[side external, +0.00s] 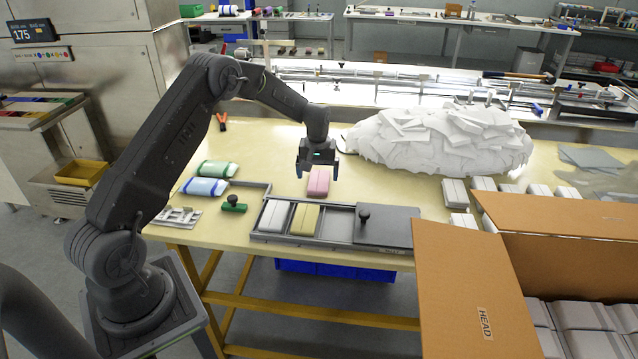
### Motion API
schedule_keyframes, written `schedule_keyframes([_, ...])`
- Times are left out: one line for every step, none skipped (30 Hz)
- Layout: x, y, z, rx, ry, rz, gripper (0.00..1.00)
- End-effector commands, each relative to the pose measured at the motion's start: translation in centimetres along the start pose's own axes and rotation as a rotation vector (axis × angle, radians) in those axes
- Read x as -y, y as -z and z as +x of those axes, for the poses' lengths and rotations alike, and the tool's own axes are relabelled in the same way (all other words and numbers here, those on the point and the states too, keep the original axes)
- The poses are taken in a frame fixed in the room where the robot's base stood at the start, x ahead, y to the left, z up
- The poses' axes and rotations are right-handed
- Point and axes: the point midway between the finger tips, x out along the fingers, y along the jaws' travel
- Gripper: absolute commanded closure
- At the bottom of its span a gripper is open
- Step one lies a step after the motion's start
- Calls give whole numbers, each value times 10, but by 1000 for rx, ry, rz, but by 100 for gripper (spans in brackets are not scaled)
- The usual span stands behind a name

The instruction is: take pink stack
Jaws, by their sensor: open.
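The pink stack (319,183) lies on the yellow table, behind the grey tray. It looks like two pink blocks side by side. My gripper (317,172) is open and points down, close above or just behind the stack in the picture. Its fingers straddle the far part of the stack in this view; I cannot tell the height gap or whether they touch it. The stack's far end is partly hidden by the gripper.
A grey tray (340,242) holds white and yellow stacks, with a dark knobbed plate (388,227) at its right. Green and blue packs (204,186) lie left. A large white heap (440,140) lies right, near an open cardboard box (470,300).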

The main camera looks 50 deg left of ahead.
Motion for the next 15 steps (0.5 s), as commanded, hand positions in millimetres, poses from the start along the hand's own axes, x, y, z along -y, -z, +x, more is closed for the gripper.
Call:
schedule_keyframes([0, 0, 7, 2, 1, 0, 6])
schedule_keyframes([0, 0, 12, 4, 2, 0, 6])
schedule_keyframes([0, 0, 18, 4, 2, 0, 6])
schedule_keyframes([0, 1, 23, 3, 2, 0, 6])
schedule_keyframes([0, 1, 28, 3, 1, 0, 6])
schedule_keyframes([0, 2, 33, 3, 1, 0, 6])
schedule_keyframes([0, 2, 36, 2, 1, 0, 6])
schedule_keyframes([0, 2, 40, 2, 0, 0, 6])
schedule_keyframes([0, 2, 43, 1, 0, 0, 6])
schedule_keyframes([0, 2, 45, 0, 0, 0, 6])
schedule_keyframes([0, 2, 46, 0, -1, 0, 6])
schedule_keyframes([0, 2, 47, -1, -1, 0, 6])
schedule_keyframes([0, 2, 47, -1, -1, 1, 6])
schedule_keyframes([0, 2, 47, -1, -1, 1, 6])
schedule_keyframes([0, 2, 47, -1, -1, 1, 6])
